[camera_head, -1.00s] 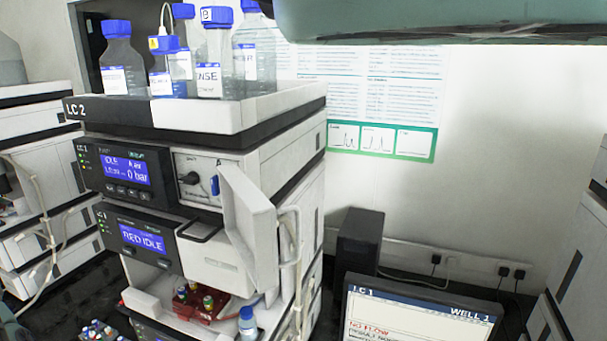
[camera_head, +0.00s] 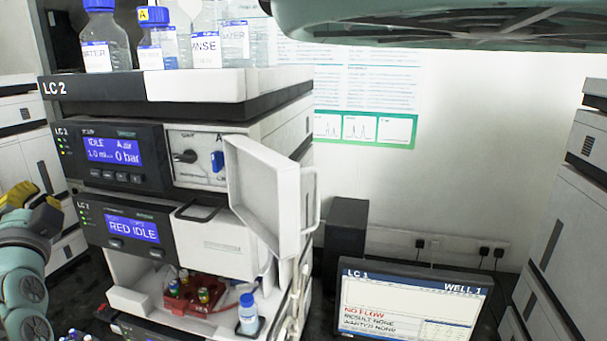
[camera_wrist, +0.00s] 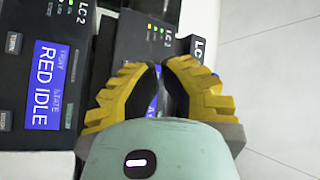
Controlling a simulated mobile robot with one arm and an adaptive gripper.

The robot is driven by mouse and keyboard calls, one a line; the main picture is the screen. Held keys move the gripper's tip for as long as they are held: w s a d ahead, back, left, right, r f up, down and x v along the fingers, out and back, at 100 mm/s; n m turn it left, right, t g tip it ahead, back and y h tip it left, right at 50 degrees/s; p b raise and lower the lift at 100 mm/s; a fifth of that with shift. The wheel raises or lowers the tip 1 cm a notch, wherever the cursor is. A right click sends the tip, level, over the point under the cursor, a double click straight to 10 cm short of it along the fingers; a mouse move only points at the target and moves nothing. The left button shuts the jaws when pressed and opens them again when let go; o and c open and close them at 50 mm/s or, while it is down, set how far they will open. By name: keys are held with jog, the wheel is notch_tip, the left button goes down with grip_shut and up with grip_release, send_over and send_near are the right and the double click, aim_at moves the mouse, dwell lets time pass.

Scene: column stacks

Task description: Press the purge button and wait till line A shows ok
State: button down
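The upper LC 2 module (camera_head: 150,183) has a blue display (camera_head: 113,151) that reads IDLE, "A air", 1.0 ml and 0 bar. A row of small keys (camera_head: 108,175) lies below this display; their labels are too small to read. My gripper (camera_head: 32,192) is at the left edge of the head view, left of the LC 2 stack and apart from these keys. In the wrist view my gripper (camera_wrist: 161,68) has yellow fingers with a narrow gap between the tips and nothing held. The RED IDLE display (camera_wrist: 45,85) is left of the fingers there.
A white door (camera_head: 265,190) stands open at the stack's right. Bottles (camera_head: 105,45) stand on top. A red vial rack (camera_head: 190,297) and a blue-capped bottle (camera_head: 248,318) sit low in the stack. A monitor (camera_head: 410,310) shows LC 1, NO FLOW.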

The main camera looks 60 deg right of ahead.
aim_at(109, 175)
jog(key=shift+r, duration=0.1)
jog(key=w+d+p, duration=0.3)
jog(key=d+p, duration=0.3)
jog(key=d, duration=0.2)
jog(key=shift+d, duration=0.2)
jog(key=c, duration=1.6)
grip_release()
jog(key=shift+a, duration=0.1)
grip_shut()
jog(key=shift+w, duration=0.1)
